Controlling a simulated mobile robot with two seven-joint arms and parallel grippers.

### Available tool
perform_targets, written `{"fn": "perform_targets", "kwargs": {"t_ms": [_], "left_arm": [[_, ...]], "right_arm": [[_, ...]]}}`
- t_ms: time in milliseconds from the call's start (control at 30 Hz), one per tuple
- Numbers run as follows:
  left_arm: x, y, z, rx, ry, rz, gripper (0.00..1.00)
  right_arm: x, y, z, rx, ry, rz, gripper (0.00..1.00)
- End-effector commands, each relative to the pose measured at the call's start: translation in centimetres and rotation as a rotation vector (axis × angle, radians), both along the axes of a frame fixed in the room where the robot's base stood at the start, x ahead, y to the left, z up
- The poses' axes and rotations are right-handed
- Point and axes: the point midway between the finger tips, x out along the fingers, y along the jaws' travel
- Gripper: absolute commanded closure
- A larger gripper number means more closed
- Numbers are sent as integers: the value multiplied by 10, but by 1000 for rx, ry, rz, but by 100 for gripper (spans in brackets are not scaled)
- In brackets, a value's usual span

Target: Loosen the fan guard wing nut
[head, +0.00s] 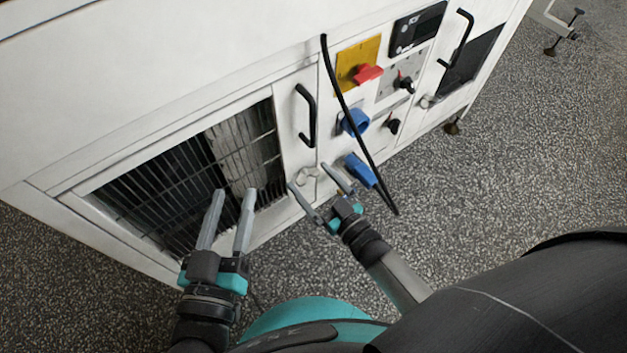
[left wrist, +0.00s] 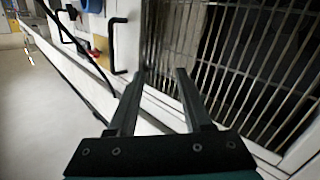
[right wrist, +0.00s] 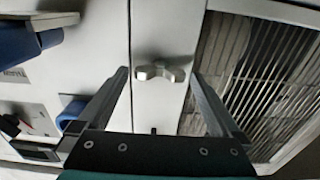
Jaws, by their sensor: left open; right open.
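The wing nut (head: 307,173), a small pale two-winged piece, sits on the white panel between the fan guard and the blue plugs. In the right wrist view the wing nut (right wrist: 160,72) has its wings spread sideways. My right gripper (head: 308,174) is open, its fingertips on either side of the nut; I cannot tell how far short of the panel they are, and no contact shows. The fan guard (head: 170,195) is a dark barred grille in the cabinet's lower left. My left gripper (head: 234,190) is open and empty in front of the guard's right part.
A black door handle (head: 308,115) stands out above the nut. A black cable (head: 352,118) hangs past a blue socket (head: 355,122) and a blue plug (head: 361,170), close right of my right gripper. A red switch (head: 367,74) is higher up.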

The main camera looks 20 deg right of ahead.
Motion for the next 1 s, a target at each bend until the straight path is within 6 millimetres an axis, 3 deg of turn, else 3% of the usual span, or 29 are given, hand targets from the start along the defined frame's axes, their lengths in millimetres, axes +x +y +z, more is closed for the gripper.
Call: {"fn": "perform_targets", "kwargs": {"t_ms": [233,900,1000], "left_arm": [[0,0,0,-1,-1,0,50],[0,0,0,0,1,0,50],[0,0,0,0,1,0,50]], "right_arm": [[0,0,0,0,-1,0,1],[0,0,0,0,0,0,76],[0,0,0,-2,-1,0,76]]}}
